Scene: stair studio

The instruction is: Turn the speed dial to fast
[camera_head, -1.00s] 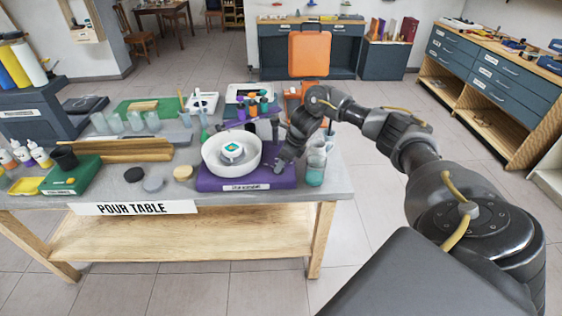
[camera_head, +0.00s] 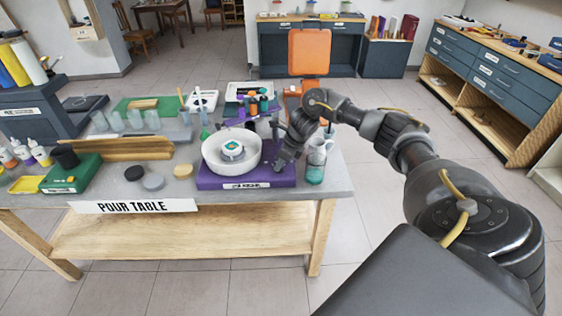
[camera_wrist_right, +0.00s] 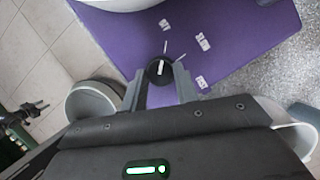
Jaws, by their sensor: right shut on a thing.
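The spinner is a purple base (camera_head: 215,181) with a white bowl (camera_head: 212,164) on top, at the right end of the pour table. The speed dial (camera_wrist_right: 159,70) is a small black knob with a white pointer line on the purple base in the right wrist view. My right gripper (camera_wrist_right: 160,77) is shut on the dial, one finger on each side. In the head view my right gripper (camera_head: 280,165) is at the base's right side and hides the dial. My left gripper is not in view.
Bottles and a purple stand are behind the bowl. Round pucks (camera_head: 153,182) and a green box (camera_head: 70,178) are to the left.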

